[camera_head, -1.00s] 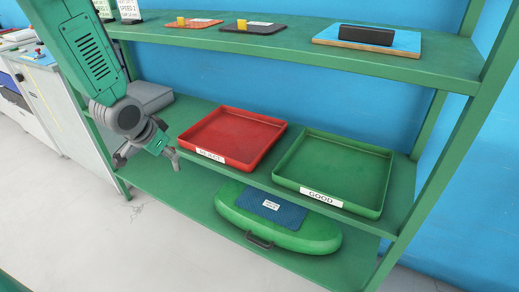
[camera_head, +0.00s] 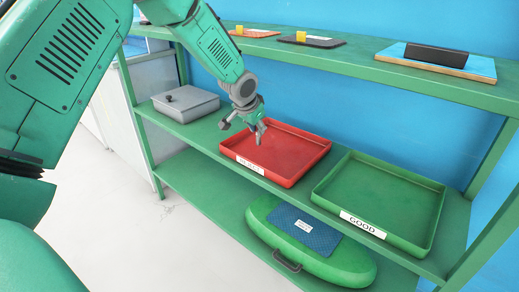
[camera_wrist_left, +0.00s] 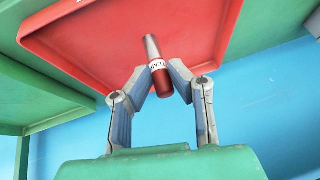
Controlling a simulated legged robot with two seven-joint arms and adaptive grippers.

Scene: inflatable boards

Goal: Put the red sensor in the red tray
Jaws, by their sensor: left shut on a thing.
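The red tray (camera_head: 290,155), with a label on its front wall, stands on the middle shelf. My left gripper (camera_head: 257,136) is over the tray's left part in the head view. In the left wrist view my left gripper (camera_wrist_left: 164,90) is shut on the red sensor (camera_wrist_left: 159,72), a small cylinder with a red body, a white label band and a grey metal end. My right gripper is in neither view.
A green tray marked GOOD (camera_head: 385,190) stands right of the red tray. A grey box (camera_head: 180,103) sits to the left. The upper shelf (camera_head: 350,70) runs above and behind. A green inflatable board (camera_head: 310,245) lies on the lower shelf.

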